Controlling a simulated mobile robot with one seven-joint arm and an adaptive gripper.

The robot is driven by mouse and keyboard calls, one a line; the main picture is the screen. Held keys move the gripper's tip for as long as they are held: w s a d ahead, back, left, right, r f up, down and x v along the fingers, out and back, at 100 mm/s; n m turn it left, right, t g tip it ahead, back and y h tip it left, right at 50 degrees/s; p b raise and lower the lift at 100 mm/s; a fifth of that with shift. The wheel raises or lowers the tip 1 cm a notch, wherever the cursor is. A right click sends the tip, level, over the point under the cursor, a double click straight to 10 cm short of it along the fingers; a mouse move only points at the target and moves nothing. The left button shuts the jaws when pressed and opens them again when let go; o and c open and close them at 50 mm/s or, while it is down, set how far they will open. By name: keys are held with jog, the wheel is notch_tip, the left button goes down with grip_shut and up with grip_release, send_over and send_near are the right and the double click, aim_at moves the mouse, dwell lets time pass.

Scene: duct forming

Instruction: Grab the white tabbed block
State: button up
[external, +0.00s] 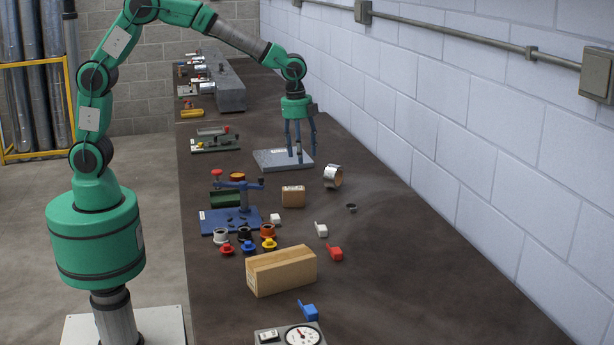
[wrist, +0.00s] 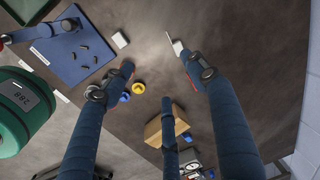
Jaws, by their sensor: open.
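The white tabbed block (external: 321,230) lies on the dark bench, right of the small brown box, with its thin tab pointing up and left. In the wrist view the white tabbed block (wrist: 177,46) shows beside the tip of the right finger, which may cover part of it. My gripper (external: 303,153) is open and empty, with its fingers pointing down over the grey plate, farther back along the bench than the block. In the wrist view my gripper (wrist: 157,73) has its three fingers spread apart.
A red tabbed block (external: 335,252) and a blue tabbed block (external: 309,312) lie nearer the camera. A white cube (external: 275,219) stands by the blue fixture (external: 218,222). A silver tape roll (external: 333,176), small brown box (external: 293,197) and long cardboard box (external: 282,270) are nearby. The bench's right side is mostly clear.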

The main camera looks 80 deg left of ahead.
jog(key=w+d+f+m, duration=0.1)
jog(key=w+d+f, duration=0.1)
jog(key=f, duration=0.3)
jog(key=w+d+f+m+g, duration=0.1)
jog(key=w+d+f+m, duration=0.1)
jog(key=f, duration=0.3)
jog(key=shift+w+f, duration=0.4)
jog(key=shift+w, duration=0.35)
jog(key=b, duration=0.2)
send_near(323, 231)
jog(key=shift+a+f, duration=0.75)
jog(key=shift+a, duration=0.25)
jog(key=shift+a+f, duration=0.8)
jog(key=shift+a, duration=0.15)
jog(key=shift+f+b, duration=0.8)
jog(key=shift+f, duration=1.8)
